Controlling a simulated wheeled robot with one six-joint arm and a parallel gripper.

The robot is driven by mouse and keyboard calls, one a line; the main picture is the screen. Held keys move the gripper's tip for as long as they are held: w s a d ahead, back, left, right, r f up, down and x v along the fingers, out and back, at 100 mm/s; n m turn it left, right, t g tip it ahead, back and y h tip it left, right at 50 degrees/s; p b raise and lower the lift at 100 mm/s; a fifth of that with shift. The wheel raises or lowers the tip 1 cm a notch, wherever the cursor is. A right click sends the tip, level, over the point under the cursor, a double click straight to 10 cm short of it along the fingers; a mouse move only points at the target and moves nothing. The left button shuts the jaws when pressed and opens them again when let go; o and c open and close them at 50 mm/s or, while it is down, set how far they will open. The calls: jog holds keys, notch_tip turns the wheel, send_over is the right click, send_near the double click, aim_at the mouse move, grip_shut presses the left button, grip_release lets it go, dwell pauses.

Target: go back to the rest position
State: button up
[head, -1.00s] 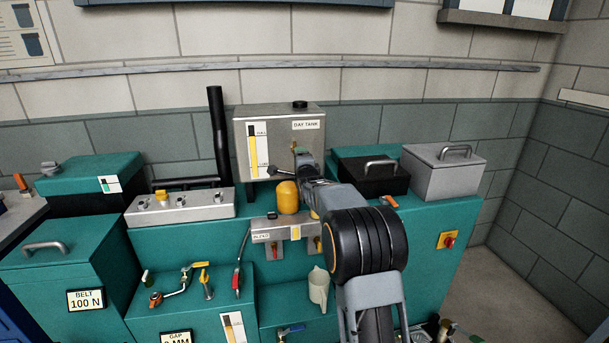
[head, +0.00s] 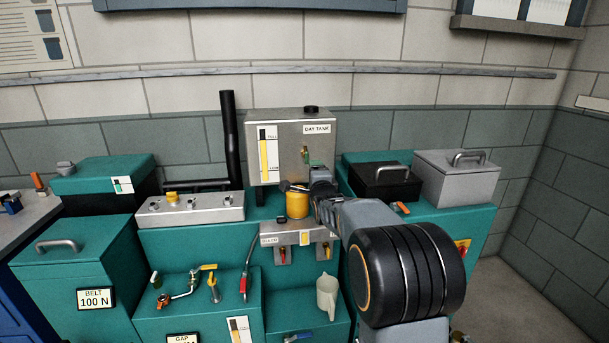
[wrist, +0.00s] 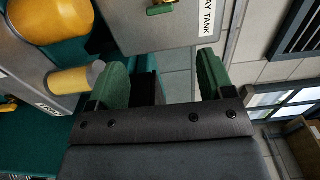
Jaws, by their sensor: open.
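My gripper (wrist: 168,78) shows in the wrist view with its two green-padded fingers spread apart and nothing between them. In the head view my gripper (head: 308,180) is just in front of the day tank (head: 287,150), beside and partly in front of a yellow-orange cylinder (head: 297,205). The day tank (wrist: 160,30) also fills the top of the wrist view, with a small green-handled valve (wrist: 163,8) on it. The yellow-orange cylinder (wrist: 48,20) is at the upper left there. My arm hides part of the bench behind it.
A black box (head: 385,182) and a grey lidded box (head: 455,175) stand right of the tank. A vertical black pipe (head: 230,140) rises to its left. A cream jug (head: 327,295) stands on the lower shelf. Levers and valves (head: 190,288) crowd the lower left. The air above the bench is open.

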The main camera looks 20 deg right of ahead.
jog(key=s+a+f+n+g+y+p, duration=0.1)
jog(key=s+a+f+n+g+p, duration=0.15)
jog(key=s+f+n+g, duration=0.7)
jog(key=s+a+r+n+g+y+p, duration=0.1)
jog(key=s+a+r+n+p, duration=0.3)
jog(key=s, duration=0.8)
jog(key=s+a+r+n+g+y+p, duration=0.1)
jog(key=s+a+r+n+g+p, duration=0.2)
jog(key=s, duration=1)
jog(key=a+r+n+p, duration=0.2)
jog(key=a+n+p, duration=0.1)
jog(key=n+p, duration=0.1)
jog(key=shift+s+a, duration=0.15)
jog(key=shift+a, duration=0.25)
jog(key=shift+g, duration=0.25)
